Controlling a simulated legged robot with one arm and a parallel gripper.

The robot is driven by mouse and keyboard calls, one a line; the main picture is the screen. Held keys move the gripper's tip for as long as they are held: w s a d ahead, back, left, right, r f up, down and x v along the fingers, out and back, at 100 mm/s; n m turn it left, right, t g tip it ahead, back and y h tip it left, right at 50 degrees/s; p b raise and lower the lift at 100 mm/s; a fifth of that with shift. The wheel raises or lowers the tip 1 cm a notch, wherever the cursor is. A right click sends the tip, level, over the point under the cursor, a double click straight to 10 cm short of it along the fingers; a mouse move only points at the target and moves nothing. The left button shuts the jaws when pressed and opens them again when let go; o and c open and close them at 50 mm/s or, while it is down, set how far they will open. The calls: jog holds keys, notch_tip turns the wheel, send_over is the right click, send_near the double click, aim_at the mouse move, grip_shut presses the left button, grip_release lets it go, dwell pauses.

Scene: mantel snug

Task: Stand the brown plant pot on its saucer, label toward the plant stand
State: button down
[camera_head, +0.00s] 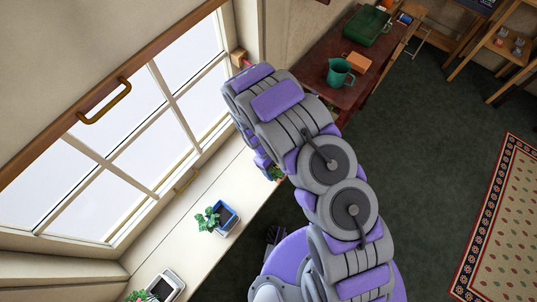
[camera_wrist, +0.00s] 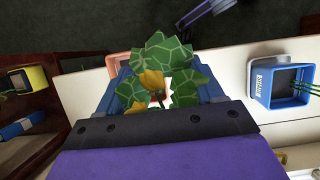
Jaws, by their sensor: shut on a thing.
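My gripper (camera_wrist: 163,90) is shut on a plant pot whose green leaves and yellow flowers (camera_wrist: 165,70) fill the space between the blue-grey fingers in the wrist view. The leaves hide most of the pot, so its brown colour and label cannot be made out. In the head view my arm hides nearly all of the gripper, and a bit of foliage (camera_head: 276,173) shows beside it above the sill. A pinkish-orange rim (camera_wrist: 122,61), possibly the saucer, shows behind the left finger in the wrist view. I cannot tell whether the pot touches anything.
A blue pot (camera_head: 228,218) with a plant stands on the pale window sill (camera_head: 205,252); it also shows in the wrist view (camera_wrist: 264,86) with a white label. A white pot (camera_head: 170,283) stands nearer. A red-brown table (camera_head: 345,97) holds a green jug (camera_head: 340,73).

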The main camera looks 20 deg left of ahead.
jog(key=w+a+f+b, duration=0.3)
jog(key=w+a+f, duration=0.1)
jog(key=w, duration=0.2)
jog(key=shift+w+a, duration=0.25)
jog(key=shift+w, duration=0.15)
jog(key=shift+f, duration=0.1)
jog(key=shift+c, duration=0.8)
grip_release()
